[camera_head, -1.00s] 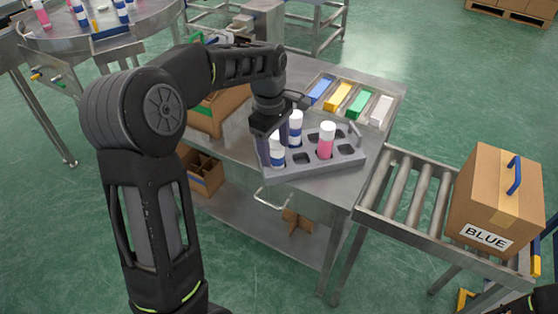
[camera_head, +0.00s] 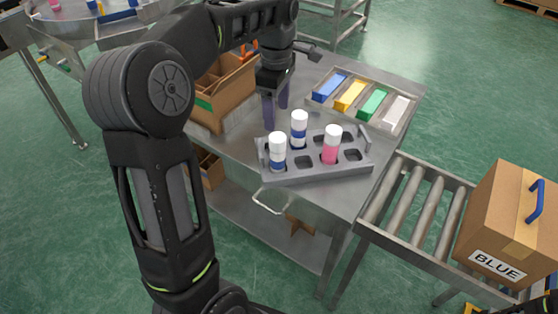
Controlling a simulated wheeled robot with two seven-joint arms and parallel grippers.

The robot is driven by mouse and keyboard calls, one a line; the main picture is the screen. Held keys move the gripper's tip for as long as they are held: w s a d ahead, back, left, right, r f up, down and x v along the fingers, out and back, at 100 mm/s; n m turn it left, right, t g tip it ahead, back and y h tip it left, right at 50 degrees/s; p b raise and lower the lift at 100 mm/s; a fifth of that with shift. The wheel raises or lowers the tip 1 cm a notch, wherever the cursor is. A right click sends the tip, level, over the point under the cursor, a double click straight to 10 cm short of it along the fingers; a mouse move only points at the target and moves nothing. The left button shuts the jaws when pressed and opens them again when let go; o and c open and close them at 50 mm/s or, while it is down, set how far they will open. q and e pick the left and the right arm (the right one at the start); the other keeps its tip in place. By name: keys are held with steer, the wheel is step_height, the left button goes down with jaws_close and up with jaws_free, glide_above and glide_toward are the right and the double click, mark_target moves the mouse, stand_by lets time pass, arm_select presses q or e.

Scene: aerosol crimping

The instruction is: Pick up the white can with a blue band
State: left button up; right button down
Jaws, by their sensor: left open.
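A grey tray (camera_head: 318,172) with square pockets sits on the steel table. A white can with a blue band (camera_head: 277,153) stands upright in its front left pocket. A second white can with a blue band (camera_head: 299,130) stands behind it, and a white-capped pink can (camera_head: 331,146) stands to the right. My left gripper (camera_head: 274,118) is open and empty. Its fingers point down just behind and left of the tray, apart from the cans. My right gripper is not in view.
Cardboard boxes (camera_head: 222,95) stand left of my gripper. A bin row with blue, yellow, green and white blocks (camera_head: 362,98) lies behind the tray. A roller conveyor (camera_head: 425,215) carries a box marked BLUE (camera_head: 508,225) at right. A round table (camera_head: 95,30) is at back left.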

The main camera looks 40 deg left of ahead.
mark_target(277, 137)
arm_select(q)
steer(key=shift+f, duration=1.35)
steer(key=shift+s+d+f+p, duration=0.1)
steer(key=shift+f+p, duration=0.15)
steer(key=shift+f, duration=1.1)
steer(key=shift+d+f+p, duration=0.1)
steer(key=shift+f+p, duration=0.15)
steer(key=shift+f, duration=1.05)
jaws_close()
